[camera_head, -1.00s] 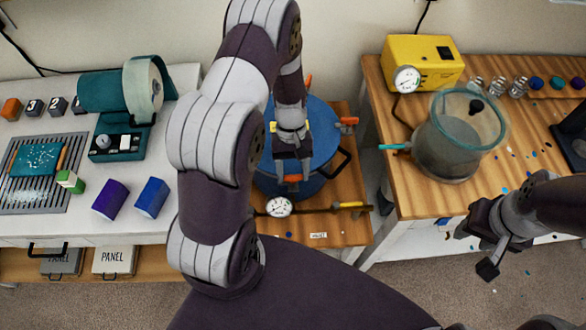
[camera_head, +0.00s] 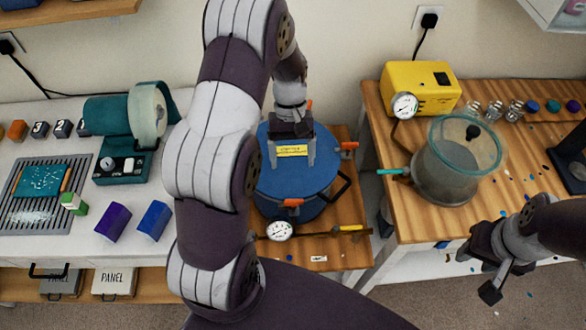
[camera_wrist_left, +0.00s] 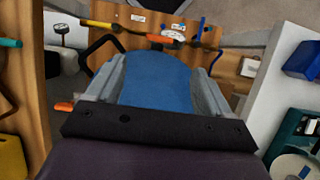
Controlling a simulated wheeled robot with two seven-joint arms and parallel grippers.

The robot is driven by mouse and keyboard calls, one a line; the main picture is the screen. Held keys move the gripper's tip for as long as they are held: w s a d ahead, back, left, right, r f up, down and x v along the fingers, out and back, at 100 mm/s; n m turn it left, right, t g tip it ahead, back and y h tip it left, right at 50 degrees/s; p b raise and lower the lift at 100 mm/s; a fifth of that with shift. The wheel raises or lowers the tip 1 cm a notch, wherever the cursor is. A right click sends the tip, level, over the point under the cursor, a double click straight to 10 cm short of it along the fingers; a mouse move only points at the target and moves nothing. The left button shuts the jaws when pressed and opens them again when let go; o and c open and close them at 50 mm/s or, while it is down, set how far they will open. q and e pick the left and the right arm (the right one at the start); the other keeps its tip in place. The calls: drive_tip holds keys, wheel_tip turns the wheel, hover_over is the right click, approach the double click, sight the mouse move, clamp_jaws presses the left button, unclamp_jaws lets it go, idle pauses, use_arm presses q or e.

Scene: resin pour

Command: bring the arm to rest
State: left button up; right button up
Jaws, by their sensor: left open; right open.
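My left arm comes in from the left and bends over a blue pressure pot (camera_head: 290,180). My left gripper (camera_head: 290,160) is open above the pot's blue lid, with a yellow label showing between its fingers. In the left wrist view its two fingers (camera_wrist_left: 155,85) stand apart with only the blue lid (camera_wrist_left: 155,80) behind them. Orange clamps sit around the lid, one at the right (camera_head: 349,145). My right gripper (camera_head: 490,268) is open and empty in front of the right wooden bench. The part of the pot behind my left arm is hidden.
A glass chamber (camera_head: 450,170) and a yellow pump (camera_head: 420,88) stand on the right bench. The left white table holds a tape dispenser (camera_head: 125,160), a purple block (camera_head: 113,222), a blue block (camera_head: 154,220) and a slotted tray (camera_head: 60,220). A gauge (camera_head: 280,230) sits before the pot.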

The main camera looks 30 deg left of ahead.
use_arm(q)
drive_tip(key=shift+w+a+r, duration=0.1)
drive_tip(key=shift+w+r, duration=0.05)
drive_tip(key=shift+r, duration=0.2)
use_arm(e)
drive_tip(key=shift+r, duration=0.35)
use_arm(q)
drive_tip(key=s+d+r+m+t+y+b, duration=0.2)
drive_tip(key=s+d+r+m+t, duration=0.3)
drive_tip(key=s, duration=0.4)
drive_tip(key=shift+d+m+b, duration=0.3)
drive_tip(key=shift+m, duration=0.5)
use_arm(e)
wheel_tip(320, 180, down, 2)
drive_tip(key=shift+s+f, duration=0.1)
drive_tip(key=shift+f, duration=0.15)
use_arm(q)
drive_tip(key=shift+w, duration=0.15)
